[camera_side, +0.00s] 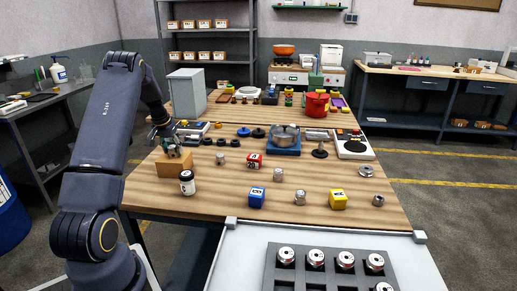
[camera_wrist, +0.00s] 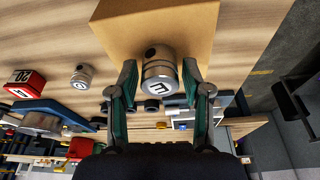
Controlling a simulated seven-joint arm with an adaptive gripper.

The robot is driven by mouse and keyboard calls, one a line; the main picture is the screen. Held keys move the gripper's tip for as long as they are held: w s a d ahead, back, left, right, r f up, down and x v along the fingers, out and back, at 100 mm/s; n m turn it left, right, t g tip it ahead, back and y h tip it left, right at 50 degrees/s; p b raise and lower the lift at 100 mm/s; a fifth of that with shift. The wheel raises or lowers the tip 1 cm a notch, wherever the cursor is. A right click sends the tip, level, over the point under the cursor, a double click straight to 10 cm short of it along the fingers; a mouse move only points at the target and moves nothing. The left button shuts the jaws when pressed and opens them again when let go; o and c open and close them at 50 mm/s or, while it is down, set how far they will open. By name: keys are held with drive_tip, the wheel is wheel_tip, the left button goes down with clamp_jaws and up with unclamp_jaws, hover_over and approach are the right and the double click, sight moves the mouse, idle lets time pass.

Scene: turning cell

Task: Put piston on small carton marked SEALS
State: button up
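A small brown carton (camera_side: 171,168) stands at the left of the wooden table; no SEALS marking is readable on it. A metal piston (camera_side: 173,151) stands upright on its top. In the wrist view this piston (camera_wrist: 160,67) shows a letter E on its end face and a dark hole in its side, with the carton (camera_wrist: 190,18) beyond it. My gripper (camera_side: 165,140) is at the piston, and in the wrist view its fingers (camera_wrist: 159,72) are on either side of it. Narrow gaps seem to show between fingers and piston, so the gripper looks open around it.
A black-and-white jar (camera_side: 187,183) stands just in front of the carton. A dark tray (camera_side: 320,262) of round parts lies in front. A grey box (camera_side: 187,92) stands behind.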

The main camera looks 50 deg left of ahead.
drive_tip(key=shift+o, duration=0.7)
drive_tip(key=shift+r, duration=0.2)
drive_tip(key=v, duration=1.2)
drive_tip(key=w+d+r+m+t, duration=0.1)
drive_tip(key=d+r, duration=0.2)
drive_tip(key=d, duration=0.5)
drive_tip(key=w+d+r+m+h, duration=0.1)
drive_tip(key=w+d+r, duration=0.15)
drive_tip(key=d, duration=0.65)
drive_tip(key=w+d+r+m+t, duration=0.1)
drive_tip(key=d+r, duration=0.3)
drive_tip(key=d, duration=0.4)
drive_tip(key=s+d+f+m, duration=0.1)
drive_tip(key=s+d+m, duration=0.1)
drive_tip(key=s+d, duration=0.4)
drive_tip(key=s+d+f+m+t+h, duration=0.1)
drive_tip(key=s+d, duration=0.5)
drive_tip(key=d, duration=0.8)
drive_tip(key=shift+s+f+m, duration=0.3)
drive_tip(key=shift+f+m, duration=0.25)
drive_tip(key=shift+m, duration=0.45)
